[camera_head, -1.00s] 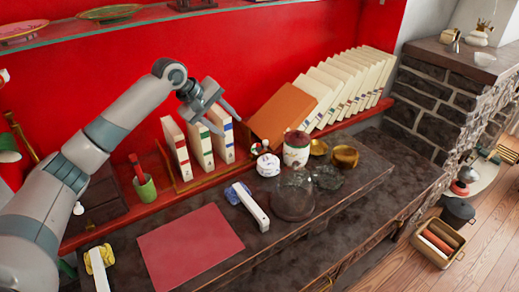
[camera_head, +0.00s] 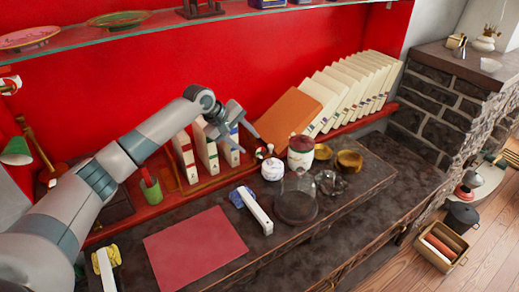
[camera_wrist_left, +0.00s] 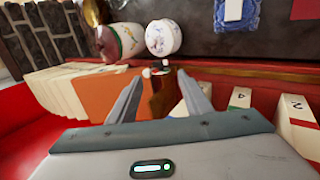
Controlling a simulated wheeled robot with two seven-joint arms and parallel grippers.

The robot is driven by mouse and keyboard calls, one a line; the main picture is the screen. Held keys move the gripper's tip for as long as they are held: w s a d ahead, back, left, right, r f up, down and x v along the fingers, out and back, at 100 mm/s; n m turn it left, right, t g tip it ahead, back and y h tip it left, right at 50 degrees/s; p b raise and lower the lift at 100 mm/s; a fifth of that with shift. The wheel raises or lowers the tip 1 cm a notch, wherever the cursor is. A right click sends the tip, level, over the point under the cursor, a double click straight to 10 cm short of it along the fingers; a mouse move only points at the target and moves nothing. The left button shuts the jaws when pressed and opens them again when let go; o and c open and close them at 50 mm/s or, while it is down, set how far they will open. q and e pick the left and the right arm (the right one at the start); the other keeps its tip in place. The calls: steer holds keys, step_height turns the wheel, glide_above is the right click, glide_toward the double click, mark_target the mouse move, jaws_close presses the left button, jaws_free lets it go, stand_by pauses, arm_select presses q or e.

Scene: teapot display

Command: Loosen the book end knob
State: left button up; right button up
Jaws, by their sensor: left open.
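The book end knob (camera_head: 262,152) is a small, round, pale and dark piece at the shelf's front, near the leaning orange-brown book. In the wrist view a small knob (camera_wrist_left: 160,69) shows on top of a brown wooden part, which lies between the finger lines. My left gripper (camera_head: 245,140) is open, above and just left of the knob, by the upright white books. Its two fingers also show spread in the wrist view (camera_wrist_left: 160,82), with nothing held between them. Whether a finger touches the knob I cannot tell. My right gripper is not in view.
Upright white books (camera_head: 206,148) stand left of the knob; the orange-brown book (camera_head: 290,118) and a leaning row (camera_head: 350,90) are right. A white round pot (camera_head: 272,169), a lidded jar (camera_head: 301,153) and a glass dome (camera_head: 296,200) crowd close in front. A glass shelf (camera_head: 170,25) runs above.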

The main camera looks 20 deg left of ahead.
mark_target(262, 155)
arm_select(q)
steer(key=p+x, duration=0.1)
steer(key=x, duration=0.8)
steer(key=shift+f+p, duration=0.15)
steer(key=shift+p, duration=0.25)
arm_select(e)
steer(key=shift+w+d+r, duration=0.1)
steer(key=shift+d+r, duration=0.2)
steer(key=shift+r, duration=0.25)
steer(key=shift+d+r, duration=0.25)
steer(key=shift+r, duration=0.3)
arm_select(q)
steer(key=c, duration=1.1)
steer(key=shift+o, duration=0.2)
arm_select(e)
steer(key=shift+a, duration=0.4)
